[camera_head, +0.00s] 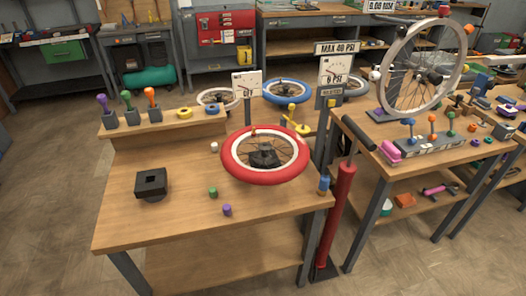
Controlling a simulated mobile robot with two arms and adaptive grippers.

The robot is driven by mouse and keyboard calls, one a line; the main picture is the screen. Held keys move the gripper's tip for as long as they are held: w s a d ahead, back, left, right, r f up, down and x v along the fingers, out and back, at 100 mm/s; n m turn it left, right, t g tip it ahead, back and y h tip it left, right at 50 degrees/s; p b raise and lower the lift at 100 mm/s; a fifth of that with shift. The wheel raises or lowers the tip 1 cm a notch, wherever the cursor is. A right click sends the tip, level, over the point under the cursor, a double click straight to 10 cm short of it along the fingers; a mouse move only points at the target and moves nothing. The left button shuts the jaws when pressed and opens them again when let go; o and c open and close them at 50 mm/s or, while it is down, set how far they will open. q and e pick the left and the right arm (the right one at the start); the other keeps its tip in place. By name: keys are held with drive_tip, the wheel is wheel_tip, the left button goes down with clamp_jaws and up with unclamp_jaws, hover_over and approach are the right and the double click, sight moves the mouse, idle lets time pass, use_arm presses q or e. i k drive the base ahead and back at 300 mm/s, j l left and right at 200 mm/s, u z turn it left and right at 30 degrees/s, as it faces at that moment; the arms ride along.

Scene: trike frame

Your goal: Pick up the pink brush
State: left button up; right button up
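A pink block-shaped item (390,151) lies at the front left of the right workbench top (352,128), beside a grey rack (430,147) with coloured knobs. A second pink item (438,190), long and with a dark part, lies on that bench's lower shelf (405,212). Both are small here, and I cannot tell for certain which is the pink brush. Neither of my grippers is in view.
A red-rimmed wheel (264,177) lies on the left workbench (130,218), with a black square block (151,182) and small coloured caps. A red floor pump (337,215) stands between the benches. A large upright wheel (463,68) stands behind the pink block.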

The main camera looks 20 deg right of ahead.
sight(387, 150)
drive_tip(key=i+l, duration=1.15)
drive_tip(key=l, duration=0.2)
drive_tip(key=z, duration=1.55)
